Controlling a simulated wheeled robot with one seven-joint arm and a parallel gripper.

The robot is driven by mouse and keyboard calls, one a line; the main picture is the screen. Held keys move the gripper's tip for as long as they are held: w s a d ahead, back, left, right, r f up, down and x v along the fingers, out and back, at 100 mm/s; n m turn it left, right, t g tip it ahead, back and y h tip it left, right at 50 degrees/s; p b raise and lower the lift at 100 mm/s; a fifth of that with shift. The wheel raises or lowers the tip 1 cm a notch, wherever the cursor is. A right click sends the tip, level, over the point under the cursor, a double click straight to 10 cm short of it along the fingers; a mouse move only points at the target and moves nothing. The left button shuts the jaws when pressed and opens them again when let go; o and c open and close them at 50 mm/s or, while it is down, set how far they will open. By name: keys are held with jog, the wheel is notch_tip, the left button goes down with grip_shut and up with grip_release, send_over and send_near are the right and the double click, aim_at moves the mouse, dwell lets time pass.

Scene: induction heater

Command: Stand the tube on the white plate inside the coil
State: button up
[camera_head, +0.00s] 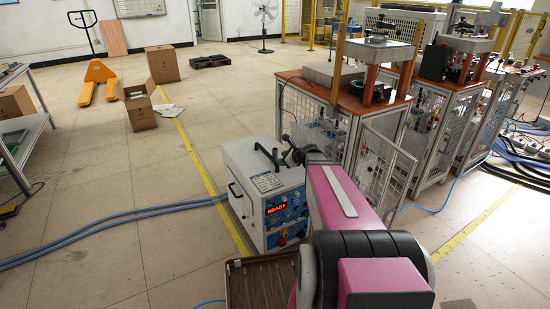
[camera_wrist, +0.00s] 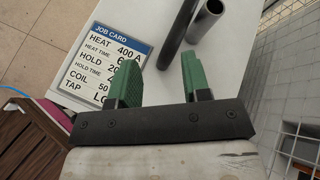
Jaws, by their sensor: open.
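In the wrist view, a grey metal tube (camera_wrist: 207,20) with an open round end is at the top, above the heater's white top (camera_wrist: 228,60). A dark bar (camera_wrist: 181,28) lies to its left; I cannot tell if it is part of the coil. My gripper (camera_wrist: 162,75) is open, its green fingers apart with nothing between them, short of the tube. In the head view, the heater (camera_head: 265,190) has dark curved parts (camera_head: 267,157) on top, perhaps the coil. My arm hides much of that area. I cannot make out the white plate.
A job card (camera_wrist: 108,62) lies on the heater top left of my gripper. A brown slatted surface (camera_head: 262,283) is in front of the heater. A mesh-sided workstation (camera_head: 335,115) stands close behind on the right. Blue hoses (camera_head: 110,225) cross the floor to the left.

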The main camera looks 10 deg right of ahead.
aim_at(276, 150)
jog(key=w+d+r+m+t, duration=0.1)
jog(key=w+d+m+t, duration=0.1)
jog(key=w+d+m, duration=0.25)
jog(key=shift+m, duration=0.25)
jog(key=x, duration=1)
jog(key=shift+a, duration=0.2)
grip_shut()
jog(key=shift+r, duration=0.15)
notch_tip(276, 150, up, 9)
jog(key=s+a+r+n+g+y, duration=0.1)
jog(key=s+r, duration=0.4)
jog(key=s, duration=0.7)
jog(key=s+a+r+n+g+y, duration=0.2)
jog(key=s+a+r+n, duration=0.1)
jog(key=s, duration=1)
notch_tip(276, 150, up, 2)
jog(key=shift+s+a+r+n+y, duration=0.3)
jog(key=shift+a+n, duration=0.1)
jog(key=shift+a, duration=0.1)
